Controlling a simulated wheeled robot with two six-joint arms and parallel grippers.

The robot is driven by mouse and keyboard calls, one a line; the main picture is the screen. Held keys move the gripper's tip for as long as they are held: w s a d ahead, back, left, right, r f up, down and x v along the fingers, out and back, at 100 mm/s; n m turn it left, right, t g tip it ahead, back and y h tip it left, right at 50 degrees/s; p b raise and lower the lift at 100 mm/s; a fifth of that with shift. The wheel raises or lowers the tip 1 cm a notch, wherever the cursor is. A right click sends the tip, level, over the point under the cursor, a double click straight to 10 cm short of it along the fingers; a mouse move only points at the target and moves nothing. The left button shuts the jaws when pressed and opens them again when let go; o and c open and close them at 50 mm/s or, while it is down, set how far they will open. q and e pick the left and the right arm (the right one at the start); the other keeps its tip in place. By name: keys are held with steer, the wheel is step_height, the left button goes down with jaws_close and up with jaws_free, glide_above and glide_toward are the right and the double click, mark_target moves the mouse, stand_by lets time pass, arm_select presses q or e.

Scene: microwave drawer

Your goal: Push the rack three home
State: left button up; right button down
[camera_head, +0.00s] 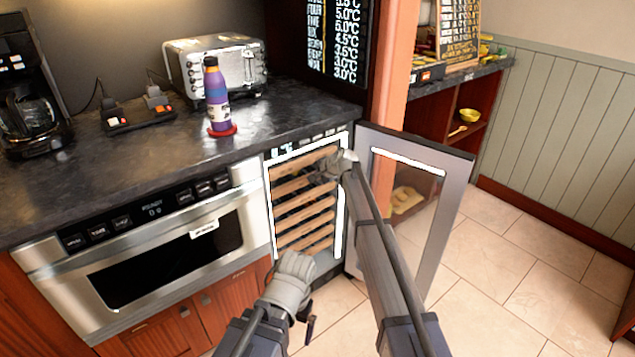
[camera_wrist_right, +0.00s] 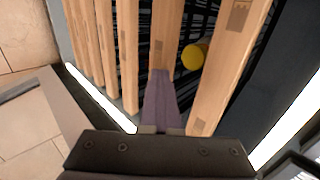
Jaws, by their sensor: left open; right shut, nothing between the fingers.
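The wine cooler (camera_head: 268,205) under the counter stands open and holds a stack of several wooden-fronted racks (camera_head: 300,215); I cannot tell which is rack three. My right gripper (camera_head: 322,176) is at the upper racks. In the right wrist view its shut fingers (camera_wrist_right: 162,90) point at one wooden rack front (camera_wrist_right: 166,32), overlapping its lower part; touching or just short of it I cannot tell. A wider, nearer-looking rack front (camera_wrist_right: 228,60) lies just right of the fingers there. My left gripper (camera_head: 309,322) is open and empty, low in front of the cooler.
The open glass cooler door (camera_head: 458,195) stands right of my right arm. A steel microwave drawer (camera_head: 165,265) is left of the cooler. A purple bottle (camera_head: 216,95) and a toaster (camera_head: 250,68) stand on the counter. A yellow round end (camera_wrist_right: 194,57) shows between racks. Floor at right is clear.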

steer(key=shift+w+a, duration=0.2)
steer(key=shift+w, duration=0.05)
steer(key=shift+s+d, duration=0.1)
steer(key=shift+s, duration=0.05)
